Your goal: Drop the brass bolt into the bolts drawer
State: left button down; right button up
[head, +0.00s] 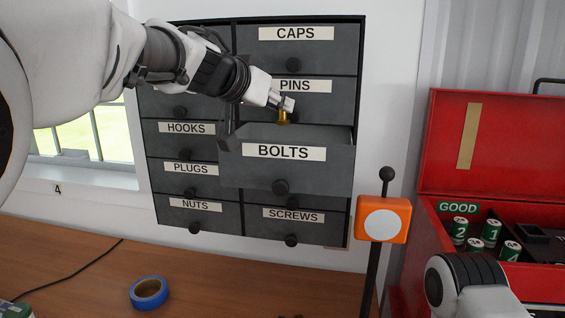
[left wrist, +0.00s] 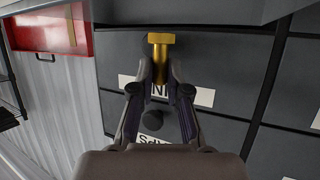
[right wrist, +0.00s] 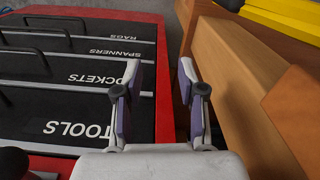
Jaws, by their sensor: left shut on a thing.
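The brass bolt (head: 284,117) hangs from my left gripper (head: 282,102), over the bolts drawer (head: 335,166). The drawer is pulled out from the cabinet; its inside is mostly hidden behind its front. In the left wrist view the bolt (left wrist: 161,54), with a wide head, sits between the fingertips of my left gripper (left wrist: 161,74), which are shut on it. In the right wrist view my right gripper (right wrist: 160,72) has its fingers apart with nothing between them.
The grey cabinet (head: 359,62) has other labelled drawers, all shut. An orange box (head: 398,205) on a post stands right of it. A red toolbox (head: 435,240) with green cans is at right. Blue tape (head: 149,293) lies on the workbench (head: 230,280). A tool chest (right wrist: 75,80) is below my right gripper.

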pick_arm(q)
jog(key=c, duration=1.1)
grip_release()
notch_tip(320, 180, up, 10)
